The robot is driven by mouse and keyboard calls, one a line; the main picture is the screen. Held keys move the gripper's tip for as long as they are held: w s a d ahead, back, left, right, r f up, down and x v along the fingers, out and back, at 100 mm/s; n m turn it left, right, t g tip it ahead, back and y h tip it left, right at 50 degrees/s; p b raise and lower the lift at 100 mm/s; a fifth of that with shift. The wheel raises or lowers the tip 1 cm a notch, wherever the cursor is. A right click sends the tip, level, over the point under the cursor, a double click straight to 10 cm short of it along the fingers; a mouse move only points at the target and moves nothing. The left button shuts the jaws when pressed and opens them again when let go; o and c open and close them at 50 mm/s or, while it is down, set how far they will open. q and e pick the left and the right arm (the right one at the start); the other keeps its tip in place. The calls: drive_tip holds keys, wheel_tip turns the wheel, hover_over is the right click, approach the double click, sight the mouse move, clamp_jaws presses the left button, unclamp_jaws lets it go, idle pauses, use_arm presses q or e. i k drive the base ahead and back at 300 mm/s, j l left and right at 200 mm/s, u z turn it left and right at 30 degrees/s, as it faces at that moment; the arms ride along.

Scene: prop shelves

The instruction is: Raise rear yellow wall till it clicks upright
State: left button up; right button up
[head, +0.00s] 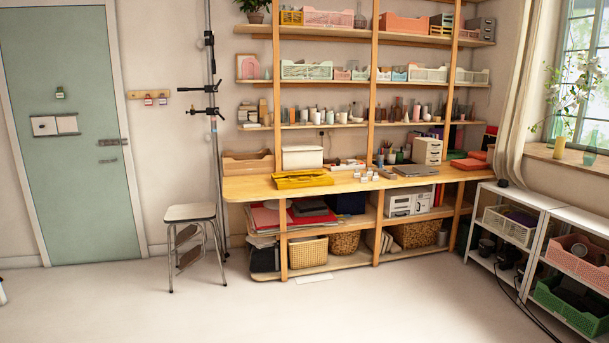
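A yellow collapsible crate (303,180) lies low and flat on the wooden desk, left of the desk's middle. It is small and far off in the head view. Its walls look folded down, but I cannot make out the rear wall separately. Neither of my grippers is in view.
The wooden desk (243,188) runs under tall shelves along the back wall. A white box (302,157) stands behind the crate, and small pale items (367,175) lie to its right. A stool (191,213) stands left of the desk. White shelving (545,203) stands at right. The floor in front is clear.

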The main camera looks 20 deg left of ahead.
sight(318, 171)
drive_tip(key=i+j+u, duration=0.2)
drive_tip(key=i, duration=0.2)
drive_tip(key=i+j+u, duration=0.2)
drive_tip(key=i, duration=0.2)
drive_tip(key=i+u, duration=0.35)
drive_tip(key=i, duration=1.95)
